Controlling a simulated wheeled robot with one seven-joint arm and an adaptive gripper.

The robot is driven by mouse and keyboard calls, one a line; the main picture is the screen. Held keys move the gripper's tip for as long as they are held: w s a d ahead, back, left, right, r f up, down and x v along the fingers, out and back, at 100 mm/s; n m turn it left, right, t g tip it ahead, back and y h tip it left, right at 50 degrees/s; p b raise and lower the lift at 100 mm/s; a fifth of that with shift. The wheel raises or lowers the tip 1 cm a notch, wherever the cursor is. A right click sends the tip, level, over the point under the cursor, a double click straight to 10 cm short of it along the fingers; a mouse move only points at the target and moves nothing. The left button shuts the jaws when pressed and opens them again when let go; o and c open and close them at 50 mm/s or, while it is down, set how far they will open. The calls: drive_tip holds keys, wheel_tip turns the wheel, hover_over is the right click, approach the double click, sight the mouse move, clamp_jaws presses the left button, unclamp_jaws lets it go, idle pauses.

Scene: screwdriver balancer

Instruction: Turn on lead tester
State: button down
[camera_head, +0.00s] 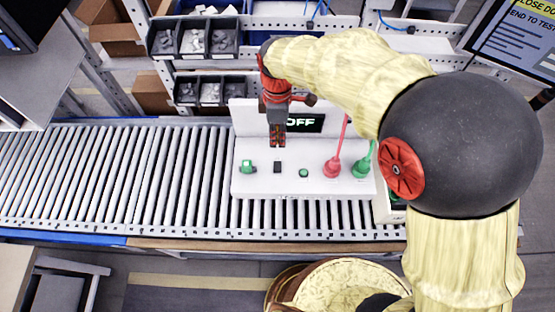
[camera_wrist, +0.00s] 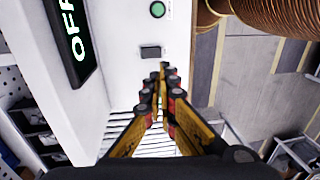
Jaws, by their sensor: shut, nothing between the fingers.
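The lead tester is a white unit (camera_head: 262,186) on the roller conveyor, and its dark display (camera_head: 310,123) reads OFF. The display also shows in the wrist view (camera_wrist: 72,35). On its top face are a green fitting (camera_head: 247,167), a black rocker switch (camera_head: 278,167) and a round green button (camera_head: 303,173). A red lead (camera_head: 332,168) and a green lead (camera_head: 361,168) stand to the right. My gripper (camera_head: 277,146) is shut and empty, pointing down near the black switch. In the wrist view the fingertips (camera_wrist: 164,72) appear just beside the switch (camera_wrist: 151,52); contact cannot be told.
The roller conveyor (camera_head: 100,175) is bare to the left. Bins of parts (camera_head: 194,42) stand on racks behind the tester. A screen (camera_head: 515,40) is at upper right. The upright display panel rises close behind my gripper.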

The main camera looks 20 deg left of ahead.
sight(278, 171)
idle(0.3)
drive_tip(key=f+p, duration=0.1)
drive_tip(key=f, duration=0.3)
drive_tip(key=s+f, duration=0.1)
drive_tip(key=f, duration=0.4)
drive_tip(key=f+p, duration=0.1)
drive_tip(key=f, duration=0.4)
drive_tip(key=shift+s+d+p, duration=0.3)
drive_tip(key=shift+s+f+b, duration=0.15)
drive_tip(key=shift+f+b, duration=0.45)
drive_tip(key=shift+b, duration=0.3)
drive_tip(key=shift+r+p, duration=0.25)
drive_tip(key=shift+p, duration=0.05)
